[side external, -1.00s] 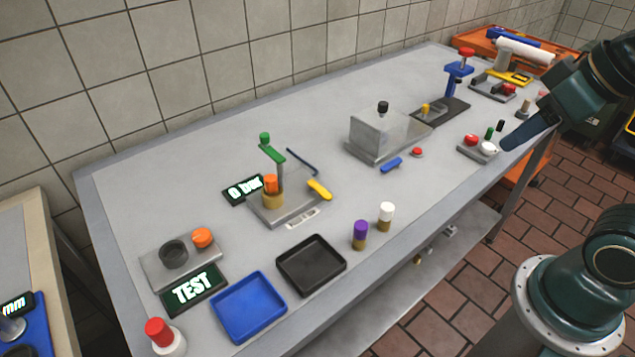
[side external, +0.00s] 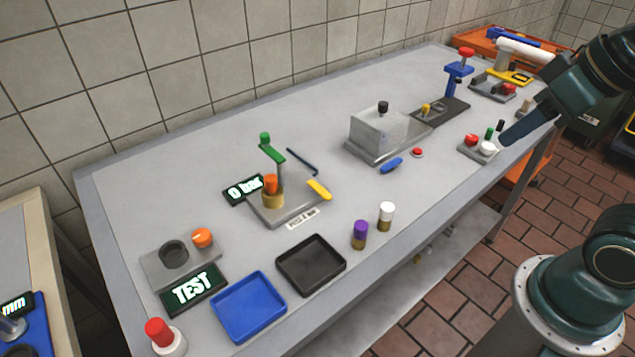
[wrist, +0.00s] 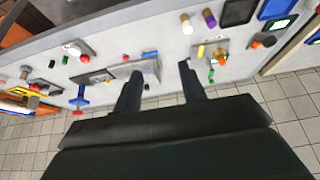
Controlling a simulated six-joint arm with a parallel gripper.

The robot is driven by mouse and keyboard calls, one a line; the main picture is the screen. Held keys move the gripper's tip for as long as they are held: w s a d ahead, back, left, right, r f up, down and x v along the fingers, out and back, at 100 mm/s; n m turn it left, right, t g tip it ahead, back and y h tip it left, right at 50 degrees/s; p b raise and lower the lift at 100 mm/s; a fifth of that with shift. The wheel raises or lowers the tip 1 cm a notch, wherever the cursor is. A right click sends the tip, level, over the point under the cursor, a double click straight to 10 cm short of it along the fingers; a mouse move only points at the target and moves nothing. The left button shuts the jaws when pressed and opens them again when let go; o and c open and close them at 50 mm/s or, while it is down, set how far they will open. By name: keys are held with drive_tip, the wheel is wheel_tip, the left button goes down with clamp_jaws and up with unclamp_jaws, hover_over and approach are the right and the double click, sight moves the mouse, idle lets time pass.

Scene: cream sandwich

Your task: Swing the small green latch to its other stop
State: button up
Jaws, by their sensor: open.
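A green lever (side external: 272,152) with a round green knob sits atop a post on a grey fixture (side external: 292,212) left of centre on the bench. A smaller upright green peg (side external: 489,133) stands on a small grey panel at the right. I cannot tell for sure which is the latch. The lever's fixture also shows in the wrist view (wrist: 203,70), small and partly beside a finger. My gripper (wrist: 158,78) is open and empty, its two fingers apart. In the side view, one finger (side external: 520,130) shows near the small panel, far from the green lever; contact cannot be told.
On the fixture are an orange cap (side external: 270,183), a yellow handle (side external: 319,190) and a dark rod (side external: 302,161). Blue (side external: 249,307) and black (side external: 311,265) trays and purple and white-capped pegs are in front.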

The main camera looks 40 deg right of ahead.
drive_tip(key=w+a+r+m+g, duration=0.1)
drive_tip(key=w+a+r+m, duration=0.1)
drive_tip(key=w+r, duration=0.8)
drive_tip(key=m+g, duration=0.5)
drive_tip(key=m, duration=0.2)
hover_over(265, 135)
wheel_tip(265, 135, down, 10)
drive_tip(key=shift+a+f, duration=0.1)
drive_tip(key=shift+f, duration=0.35)
drive_tip(key=shift+f, duration=0.25)
drive_tip(key=shift+f, duration=6.6)
clamp_jaws()
